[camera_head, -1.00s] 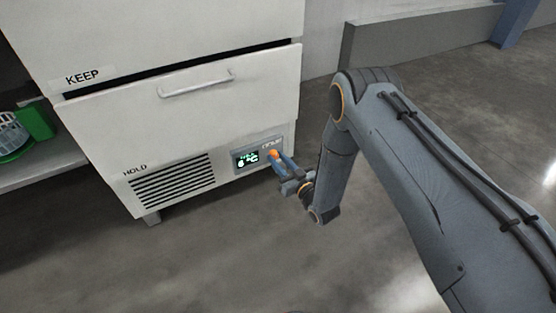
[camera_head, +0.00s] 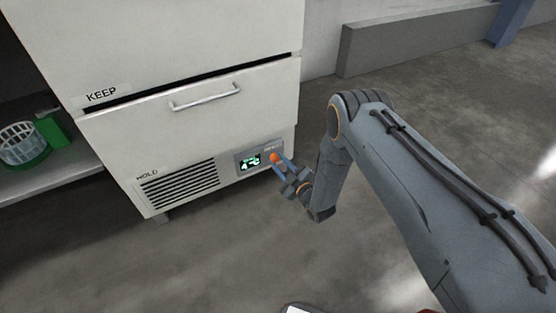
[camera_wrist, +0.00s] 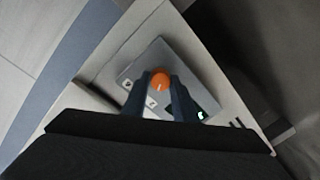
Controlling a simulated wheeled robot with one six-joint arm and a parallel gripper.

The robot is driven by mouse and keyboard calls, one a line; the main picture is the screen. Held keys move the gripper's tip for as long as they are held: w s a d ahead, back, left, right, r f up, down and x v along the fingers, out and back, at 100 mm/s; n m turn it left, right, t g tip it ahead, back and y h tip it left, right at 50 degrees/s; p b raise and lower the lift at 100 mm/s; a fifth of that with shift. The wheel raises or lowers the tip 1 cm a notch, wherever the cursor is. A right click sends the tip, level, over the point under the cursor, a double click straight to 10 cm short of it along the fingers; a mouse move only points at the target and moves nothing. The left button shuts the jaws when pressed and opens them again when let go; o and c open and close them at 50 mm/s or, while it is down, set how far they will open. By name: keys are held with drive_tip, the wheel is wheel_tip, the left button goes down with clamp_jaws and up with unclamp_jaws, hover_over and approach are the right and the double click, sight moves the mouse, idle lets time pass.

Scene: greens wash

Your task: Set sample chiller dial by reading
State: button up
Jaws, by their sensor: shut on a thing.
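The chiller (camera_head: 110,148) is a white cabinet with two drawer fronts, marked KEEP above and HOLD below. Its control panel (camera_head: 237,163) sits at the lower right of the HOLD front. The lit display (camera_head: 249,161) shows green digits that look like 4 °C. Right of it is the orange dial (camera_head: 274,157). My gripper (camera_head: 281,161) is shut on the dial, reaching in from the right. In the wrist view the orange dial (camera_wrist: 161,81) sits between the two dark fingertips (camera_wrist: 161,90); the display there is mostly hidden behind a finger.
A vent grille (camera_head: 180,186) lies left of the panel. A shelf (camera_head: 60,172) at far left holds a green and white basket (camera_head: 22,148). A low grey wall (camera_head: 400,45) stands behind my arm. The floor (camera_head: 230,250) in front is clear.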

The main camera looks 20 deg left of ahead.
drive_tip(key=shift+d+n+p, duration=0.1)
drive_tip(key=shift+n+p, duration=0.55)
drive_tip(key=shift+n, duration=0.45)
drive_tip(key=o, duration=1)
drive_tip(key=shift+w, duration=0.1)
drive_tip(key=shift+o, duration=0.2)
drive_tip(key=p+v, duration=0.3)
drive_tip(key=v, duration=0.4)
drive_tip(key=shift+s+d, duration=0.2)
drive_tip(key=shift+s, duration=0.15)
